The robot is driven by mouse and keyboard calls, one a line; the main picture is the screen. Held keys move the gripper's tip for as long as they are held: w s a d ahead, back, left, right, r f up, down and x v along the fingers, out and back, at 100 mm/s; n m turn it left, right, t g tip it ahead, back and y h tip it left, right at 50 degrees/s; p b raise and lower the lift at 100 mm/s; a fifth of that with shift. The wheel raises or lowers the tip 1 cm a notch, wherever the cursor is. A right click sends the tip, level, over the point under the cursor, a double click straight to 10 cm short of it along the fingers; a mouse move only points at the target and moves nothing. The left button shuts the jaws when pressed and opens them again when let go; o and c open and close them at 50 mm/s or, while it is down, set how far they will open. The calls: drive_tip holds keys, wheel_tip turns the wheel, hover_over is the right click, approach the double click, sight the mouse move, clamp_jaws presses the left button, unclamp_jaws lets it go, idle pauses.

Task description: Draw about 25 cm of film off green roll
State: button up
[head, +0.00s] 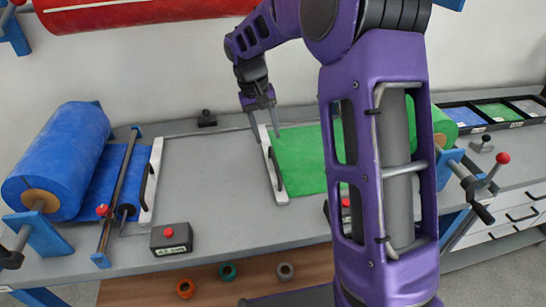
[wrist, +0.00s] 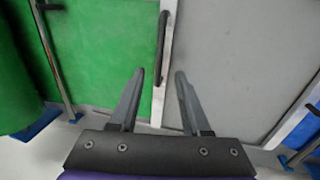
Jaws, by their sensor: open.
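The green roll (head: 442,124) stands on the right side of the bench, largely hidden behind my arm; it also shows at the left edge of the wrist view (wrist: 14,75). Green film (head: 300,158) lies flat on the bench from the roll leftward to a white bar (head: 269,157). A black handle (head: 275,168) is fixed on this bar. My gripper (head: 267,138) is open and empty, pointing down near the bar's far part. In the wrist view the handle (wrist: 162,42) lies ahead, in line with the gap between the fingers (wrist: 160,72). Contact cannot be told.
A blue roll (head: 60,160) with its own white bar (head: 152,180) stands at the left. Grey bare bench (head: 207,185) lies between the two bars. A dark button box (head: 171,239) sits at the front edge. A red roll (head: 140,12) hangs above; trays (head: 495,112) are at right.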

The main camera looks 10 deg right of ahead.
sight(274, 160)
drive_tip(key=f, duration=0.3)
drive_tip(key=d+f, duration=0.1)
drive_tip(key=f, duration=0.1)
drive_tip(key=f+b, duration=0.1)
drive_tip(key=f, duration=0.2)
drive_tip(key=shift+d+f, duration=0.3)
drive_tip(key=shift+d, duration=0.05)
clamp_jaws()
idle(0.9)
